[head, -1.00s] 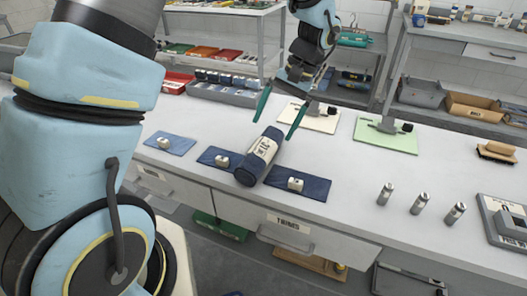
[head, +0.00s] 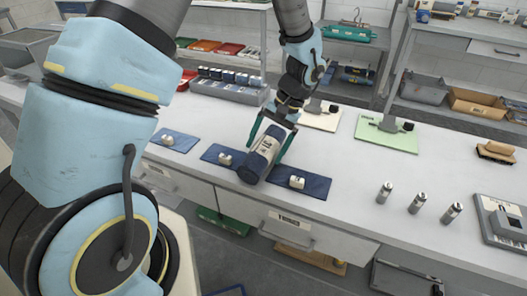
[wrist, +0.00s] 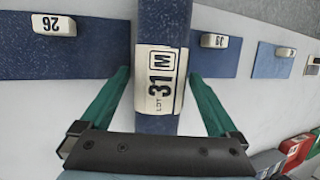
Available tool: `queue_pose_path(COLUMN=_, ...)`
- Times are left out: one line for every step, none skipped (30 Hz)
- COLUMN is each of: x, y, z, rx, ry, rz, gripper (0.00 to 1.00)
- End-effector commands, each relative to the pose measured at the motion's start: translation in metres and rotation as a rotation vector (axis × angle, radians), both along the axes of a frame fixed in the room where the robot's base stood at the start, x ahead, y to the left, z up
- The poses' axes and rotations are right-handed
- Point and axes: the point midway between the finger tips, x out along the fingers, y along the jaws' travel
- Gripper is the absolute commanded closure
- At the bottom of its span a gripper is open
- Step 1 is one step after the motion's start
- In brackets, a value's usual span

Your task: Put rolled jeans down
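The rolled jeans (head: 262,158), a dark blue roll with a pale label, lie on the bench between two blue mats; the mat edges beneath are hidden. In the wrist view the roll (wrist: 164,25) runs up the middle, its label reading "LOT 31 M". My gripper (head: 270,140) is down over the back part of the roll, one green finger on each side. In the wrist view the fingers (wrist: 160,85) look open, with narrow gaps beside the roll; contact cannot be told for certain.
Small tagged blocks sit on the right mat (head: 318,188), middle mat (head: 208,155) and left mat (head: 186,147). Several small rolls fill a grey tray (head: 225,90) behind. A green board (head: 388,137) and metal cylinders (head: 384,192) stand to the right, with clear bench between.

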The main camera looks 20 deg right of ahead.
Motion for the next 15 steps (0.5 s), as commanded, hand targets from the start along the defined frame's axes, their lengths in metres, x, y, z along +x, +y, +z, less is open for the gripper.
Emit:
queue_pose_path(x=0.0000, y=0.0000, z=0.0001, rx=0.000, ry=0.000, rz=0.000, gripper=0.11)
queue_pose_path(x=0.0000, y=0.0000, z=0.0001, rx=0.000, ry=0.000, rz=0.000, gripper=0.15)
queue_pose_path(x=0.0000, y=-0.0001, z=0.0002, rx=0.000, ry=0.000, rz=0.000, gripper=0.19)
queue_pose_path(x=0.0000, y=-0.0001, z=0.0002, rx=0.000, ry=0.000, rz=0.000, gripper=0.22)
queue_pose_path(x=0.0000, y=-0.0001, z=0.0002, rx=0.000, ry=0.000, rz=0.000, gripper=0.26)
queue_pose_path(x=0.0000, y=-0.0001, z=0.0002, rx=0.000, ry=0.000, rz=0.000, gripper=0.30)
queue_pose_path(x=0.0000, y=-0.0001, z=0.0002, rx=0.000, ry=0.000, rz=0.000, gripper=0.34)
queue_pose_path(x=0.0000, y=-0.0001, z=0.0002, rx=0.000, ry=0.000, rz=0.000, gripper=0.37)
queue_pose_path(x=0.0000, y=-0.0001, z=0.0003, rx=0.000, ry=0.000, rz=0.000, gripper=0.42)
queue_pose_path(x=0.0000, y=-0.0001, z=0.0003, rx=0.000, ry=0.000, rz=0.000, gripper=0.45)
queue_pose_path(x=0.0000, y=-0.0001, z=0.0003, rx=0.000, ry=0.000, rz=0.000, gripper=0.48)
queue_pose_path(x=0.0000, y=-0.0001, z=0.0003, rx=0.000, ry=0.000, rz=0.000, gripper=0.53)
queue_pose_path(x=0.0000, y=-0.0001, z=0.0003, rx=0.000, ry=0.000, rz=0.000, gripper=0.56)
queue_pose_path(x=0.0000, y=-0.0001, z=0.0003, rx=0.000, ry=0.000, rz=0.000, gripper=0.60)
queue_pose_path(x=0.0001, y=-0.0001, z=0.0004, rx=0.000, ry=0.000, rz=0.000, gripper=0.64)
